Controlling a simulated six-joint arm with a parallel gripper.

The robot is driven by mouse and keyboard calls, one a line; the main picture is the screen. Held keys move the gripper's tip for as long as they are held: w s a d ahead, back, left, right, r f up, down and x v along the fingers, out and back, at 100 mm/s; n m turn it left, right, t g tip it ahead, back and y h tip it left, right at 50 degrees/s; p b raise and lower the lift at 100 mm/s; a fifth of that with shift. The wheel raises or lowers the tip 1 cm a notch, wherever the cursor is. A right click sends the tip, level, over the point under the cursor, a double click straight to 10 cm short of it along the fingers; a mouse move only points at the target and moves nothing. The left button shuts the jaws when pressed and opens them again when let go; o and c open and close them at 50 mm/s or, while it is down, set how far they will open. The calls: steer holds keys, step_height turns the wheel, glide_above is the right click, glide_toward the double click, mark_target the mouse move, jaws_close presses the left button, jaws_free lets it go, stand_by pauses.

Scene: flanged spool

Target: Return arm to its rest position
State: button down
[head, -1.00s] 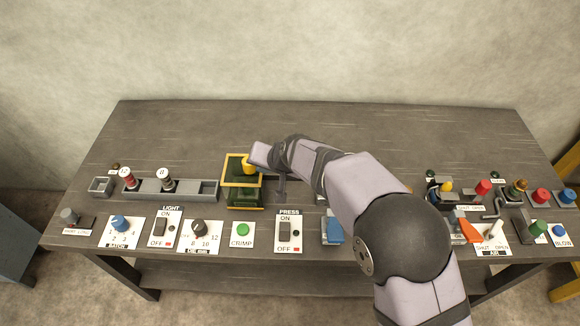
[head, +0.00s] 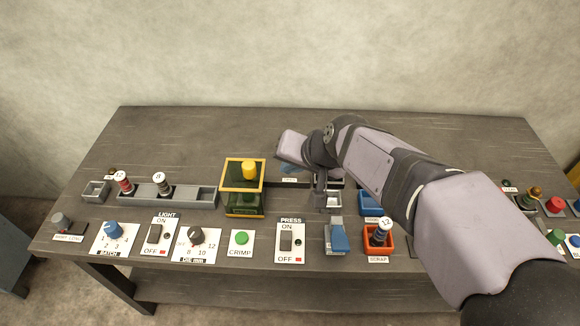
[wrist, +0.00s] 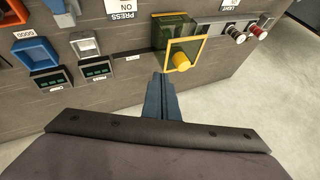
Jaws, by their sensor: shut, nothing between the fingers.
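My gripper (wrist: 160,97) shows in the wrist view with its two dark fingers together and nothing between them. In the head view my arm reaches in from the lower right, and the gripper (head: 319,205) hangs over the bench, right of the yellow-framed dark green box. The gripper is apart from that box as far as I can tell. My forearm hides part of the right side of the bench.
The yellow-framed box (head: 229,202) has a yellow knob (head: 249,170). A grey rack (head: 198,201) holds a red spool and a grey one. A spool labelled 12 (head: 381,234) stands in the orange scrap bin (head: 370,250). A blue bin (head: 369,203) is beside my arm. Labelled switches line the front.

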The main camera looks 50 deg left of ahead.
stand_by(0.3)
steer(key=s+d+f+n+g+h, duration=0.1)
steer(key=s+d+f+n+h, duration=0.15)
steer(key=d+f, duration=0.55)
steer(key=s+d+f+n+g+h, duration=0.1)
steer(key=s+d+f+h, duration=0.3)
steer(key=d, duration=0.7)
steer(key=w+d+m, duration=0.2)
steer(key=d+m, duration=0.3)
steer(key=d, duration=1.2)
steer(key=w+d+m, duration=0.3)
steer(key=d+m, duration=0.2)
steer(key=d, duration=1.1)
steer(key=shift+w+d+f+m+t+h, duration=0.2)
steer(key=shift+w+d+m+t+h, duration=0.15)
steer(key=shift+t+h, duration=0.1)
